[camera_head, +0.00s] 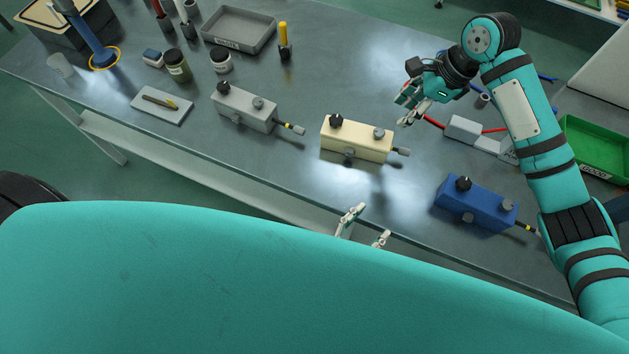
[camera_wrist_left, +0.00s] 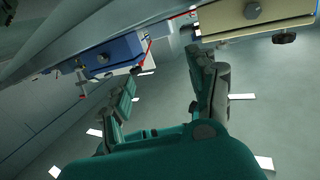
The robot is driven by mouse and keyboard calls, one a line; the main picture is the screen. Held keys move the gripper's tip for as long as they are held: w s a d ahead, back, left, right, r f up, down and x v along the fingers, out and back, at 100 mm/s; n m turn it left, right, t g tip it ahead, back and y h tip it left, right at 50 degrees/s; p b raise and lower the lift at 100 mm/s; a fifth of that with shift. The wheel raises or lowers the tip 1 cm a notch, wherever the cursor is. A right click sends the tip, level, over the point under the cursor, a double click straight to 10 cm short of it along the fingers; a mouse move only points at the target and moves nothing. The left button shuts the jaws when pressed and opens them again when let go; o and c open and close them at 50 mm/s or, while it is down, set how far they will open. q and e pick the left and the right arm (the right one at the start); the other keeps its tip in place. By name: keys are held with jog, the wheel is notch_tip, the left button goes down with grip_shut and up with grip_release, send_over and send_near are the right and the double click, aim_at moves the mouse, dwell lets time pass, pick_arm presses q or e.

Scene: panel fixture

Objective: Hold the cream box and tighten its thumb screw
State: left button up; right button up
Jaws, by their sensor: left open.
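The cream box (camera_head: 356,139) sits upright on the bench in the middle of the head view. It has a black knob (camera_head: 337,120) and a grey knob (camera_head: 379,133) on top, a dark knob (camera_head: 349,153) on its front, and a grey fitting at its right end. The cream box (camera_wrist_left: 235,22) also shows at the top right of the left wrist view. My left gripper (camera_head: 365,227) is open and empty at the bench's front edge, apart from the box. My right gripper (camera_head: 404,108) is above the bench, behind and right of the box; its finger gap is unclear.
A grey box (camera_head: 243,108) stands left of the cream box and a blue box (camera_head: 476,204) to its right. A grey tray (camera_head: 239,30), jars and a green bin (camera_head: 600,150) are farther off.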

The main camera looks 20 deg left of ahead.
aim_at(334, 125)
pick_arm(q)
jog(key=w+a+r+n+t+y, duration=0.1)
jog(key=a+n+y, duration=0.1)
jog(key=a, duration=0.2)
jog(key=w+a+r+n+t+y, duration=0.1)
jog(key=w+a+r+n+y, duration=0.1)
jog(key=a, duration=0.3)
jog(key=w+a+r+n+t+y, duration=0.1)
jog(key=a+n+y, duration=0.1)
jog(key=a+y, duration=0.2)
jog(key=shift+w+a+r, duration=0.15)
jog(key=shift+w, duration=0.15)
jog(key=w, duration=1.7)
jog(key=shift+c, duration=0.3)
grip_shut()
